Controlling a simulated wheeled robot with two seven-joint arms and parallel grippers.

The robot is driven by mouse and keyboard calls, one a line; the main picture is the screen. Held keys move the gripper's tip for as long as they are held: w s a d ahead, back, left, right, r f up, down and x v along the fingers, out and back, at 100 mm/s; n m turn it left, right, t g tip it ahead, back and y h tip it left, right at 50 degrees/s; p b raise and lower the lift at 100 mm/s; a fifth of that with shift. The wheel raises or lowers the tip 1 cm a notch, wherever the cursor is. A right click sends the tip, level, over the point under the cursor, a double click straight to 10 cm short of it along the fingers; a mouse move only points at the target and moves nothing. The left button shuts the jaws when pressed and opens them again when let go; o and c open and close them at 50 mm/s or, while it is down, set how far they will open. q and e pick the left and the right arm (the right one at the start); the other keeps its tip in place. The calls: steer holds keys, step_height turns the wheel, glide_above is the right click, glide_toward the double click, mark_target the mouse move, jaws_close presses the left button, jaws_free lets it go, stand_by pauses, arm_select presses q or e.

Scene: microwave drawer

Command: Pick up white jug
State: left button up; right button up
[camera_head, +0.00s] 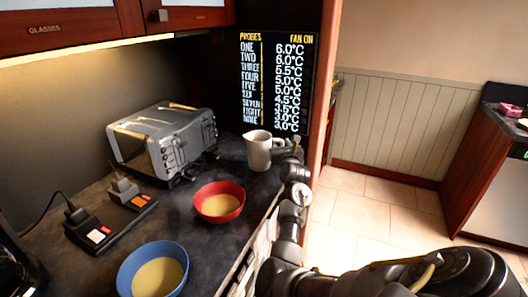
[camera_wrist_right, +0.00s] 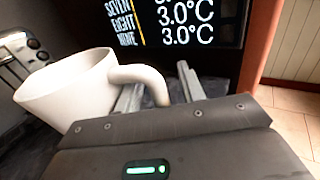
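The white jug (camera_head: 258,150) stands upright on the dark counter, in front of the display panel. In the right wrist view the jug (camera_wrist_right: 65,98) fills the left side, with its curved handle (camera_wrist_right: 150,78) reaching toward my right gripper (camera_wrist_right: 160,92). The two fingers are apart, with the lower part of the handle between them; I cannot tell if they touch it. In the head view my right gripper (camera_head: 284,146) is at the jug's right side, small and partly hidden by its own arm. My left gripper is not in view.
A silver toaster (camera_head: 165,135) stands left of the jug. A red bowl (camera_head: 220,202) and a blue bowl (camera_head: 153,270) sit nearer on the counter. The black display panel (camera_head: 278,80) is close behind the jug. Open floor (camera_head: 375,215) lies to the right.

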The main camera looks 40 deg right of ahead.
steer(key=shift+c, duration=0.5)
jaws_close()
steer(key=shift+r, duration=0.2)
